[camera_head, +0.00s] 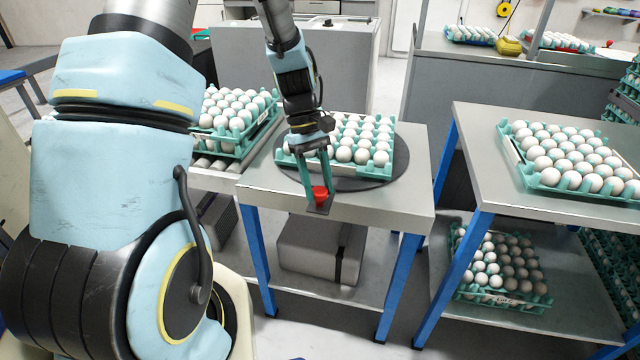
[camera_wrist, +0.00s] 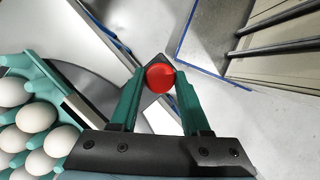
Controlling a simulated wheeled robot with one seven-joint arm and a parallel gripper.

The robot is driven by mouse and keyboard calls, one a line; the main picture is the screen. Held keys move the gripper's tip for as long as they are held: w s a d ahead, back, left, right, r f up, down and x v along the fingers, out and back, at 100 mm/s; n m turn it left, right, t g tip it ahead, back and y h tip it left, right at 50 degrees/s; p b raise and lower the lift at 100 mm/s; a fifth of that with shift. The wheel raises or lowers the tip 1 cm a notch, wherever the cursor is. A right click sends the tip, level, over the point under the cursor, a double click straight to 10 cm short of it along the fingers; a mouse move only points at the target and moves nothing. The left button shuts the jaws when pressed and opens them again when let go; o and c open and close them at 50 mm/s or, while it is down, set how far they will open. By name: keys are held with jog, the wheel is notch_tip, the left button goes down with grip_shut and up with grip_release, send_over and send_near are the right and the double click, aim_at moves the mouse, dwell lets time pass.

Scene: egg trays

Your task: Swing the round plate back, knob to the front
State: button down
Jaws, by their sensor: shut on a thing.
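The round grey plate (camera_head: 398,160) lies on the steel table in the middle of the head view, with an egg tray (camera_head: 379,173) of white eggs on top. A red knob (camera_head: 320,194) sits on a small dark tab at the plate's front edge. My gripper (camera_head: 318,193) reaches down from above and is shut on the red knob. In the wrist view the knob (camera_wrist: 160,77) sits between the two green fingertips (camera_wrist: 160,82). The plate (camera_wrist: 92,88) shows at the left there, partly hidden by the tray and the gripper. The back of the plate is hidden by the eggs.
A second egg tray (camera_head: 236,139) stands on rollers just left of the plate. Another tray (camera_head: 549,180) sits on the right-hand table (camera_head: 480,120), across a gap. The front right of the middle table (camera_head: 405,203) is bare. A grey box (camera_head: 310,252) rests below.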

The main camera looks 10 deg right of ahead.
jog(key=shift+w+a, duration=0.15)
jog(key=shift+a, duration=0.15)
jog(key=c, duration=0.7)
grip_release()
jog(key=o, duration=0.3)
jog(key=shift+d, duration=0.1)
jog(key=b+v, duration=0.1)
jog(key=v, duration=0.9)
jog(key=shift+w+r, duration=0.1)
jog(key=shift+r, duration=0.3)
jog(key=s+a+m+t+p, duration=0.1)
jog(key=s+a+t, duration=0.1)
jog(key=a, duration=0.4)
jog(key=s+a+r+m+t+p, duration=0.1)
jog(key=s+a+m+t, duration=0.1)
jog(key=a, duration=0.4)
jog(key=s+a+r+m+t+y+p, duration=0.1)
jog(key=s+a+t, duration=0.1)
jog(key=a, duration=0.5)
jog(key=shift+s+r, duration=0.25)
